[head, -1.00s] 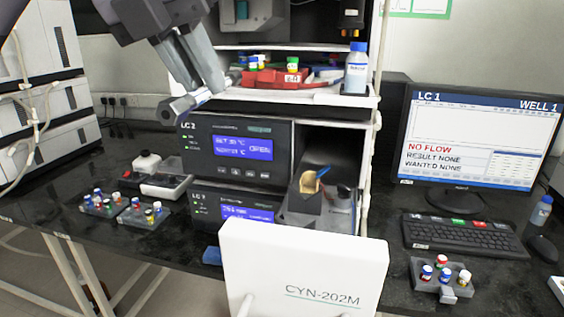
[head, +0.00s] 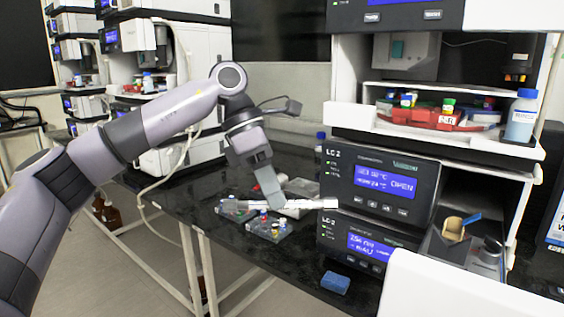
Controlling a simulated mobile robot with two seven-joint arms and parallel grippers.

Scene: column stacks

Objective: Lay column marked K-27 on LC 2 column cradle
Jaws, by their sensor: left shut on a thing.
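My left gripper (head: 274,201) is shut on a slim silver-white column (head: 312,203). I cannot make out the LC 2 column cradle. My right gripper is not in view.
A blue block (head: 335,283) lies near the bench edge. A blue-capped bottle (head: 522,116) and a red vial tray (head: 430,117) stand on the shelf above. A white panel (head: 465,286) fills the lower right.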

